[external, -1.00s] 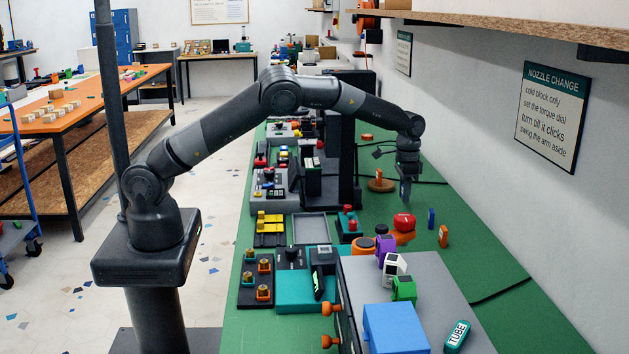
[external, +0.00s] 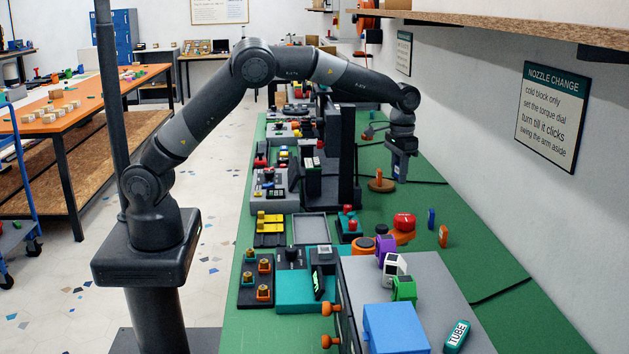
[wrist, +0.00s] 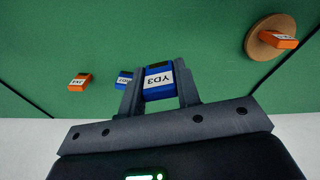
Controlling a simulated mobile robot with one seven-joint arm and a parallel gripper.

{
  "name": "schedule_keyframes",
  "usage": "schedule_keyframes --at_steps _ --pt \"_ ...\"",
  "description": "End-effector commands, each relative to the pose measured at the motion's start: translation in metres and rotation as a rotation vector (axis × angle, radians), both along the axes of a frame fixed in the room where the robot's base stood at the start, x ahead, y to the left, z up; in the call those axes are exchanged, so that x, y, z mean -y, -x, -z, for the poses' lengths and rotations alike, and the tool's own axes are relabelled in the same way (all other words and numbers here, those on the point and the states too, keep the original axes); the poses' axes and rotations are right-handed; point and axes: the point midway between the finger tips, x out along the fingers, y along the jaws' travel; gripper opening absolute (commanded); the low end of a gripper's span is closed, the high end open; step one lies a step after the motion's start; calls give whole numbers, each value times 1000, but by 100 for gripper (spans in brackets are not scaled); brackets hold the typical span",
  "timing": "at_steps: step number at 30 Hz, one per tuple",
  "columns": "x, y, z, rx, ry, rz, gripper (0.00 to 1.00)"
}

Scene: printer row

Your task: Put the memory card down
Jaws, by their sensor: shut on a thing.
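My gripper (wrist: 159,82) is shut on a blue memory card (wrist: 158,78) with a white label that reads YD3. In the external view my gripper (external: 400,176) points down above the green bench top, close to the wooden disc; the held card is too small to make out clearly there. A second blue card (wrist: 124,78) is partly hidden behind a finger; it stands on the green top in the external view (external: 431,218). An orange card (wrist: 79,82) is beside it, also in the external view (external: 443,236). Another orange card (wrist: 284,41) is on the round wooden disc (wrist: 259,46).
The wall (external: 480,190) runs along the right side of the bench. A red button on an orange base (external: 404,226) and a grey platform (external: 440,290) with watches are nearer the camera. Dark printer frames (external: 342,160) stand left of my gripper. Green surface around the cards is clear.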

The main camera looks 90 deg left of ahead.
Motion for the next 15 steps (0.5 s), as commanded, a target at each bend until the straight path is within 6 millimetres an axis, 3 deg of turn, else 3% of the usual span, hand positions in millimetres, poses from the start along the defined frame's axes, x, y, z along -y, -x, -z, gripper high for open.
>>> schedule_keyframes --at_steps 1,6,15 --pt "-19 -2 0 1 0 -94 9" --pt "-79 -3 2 -1 -1 -452 9" --pt "-176 7 5 0 0 -1041 9"
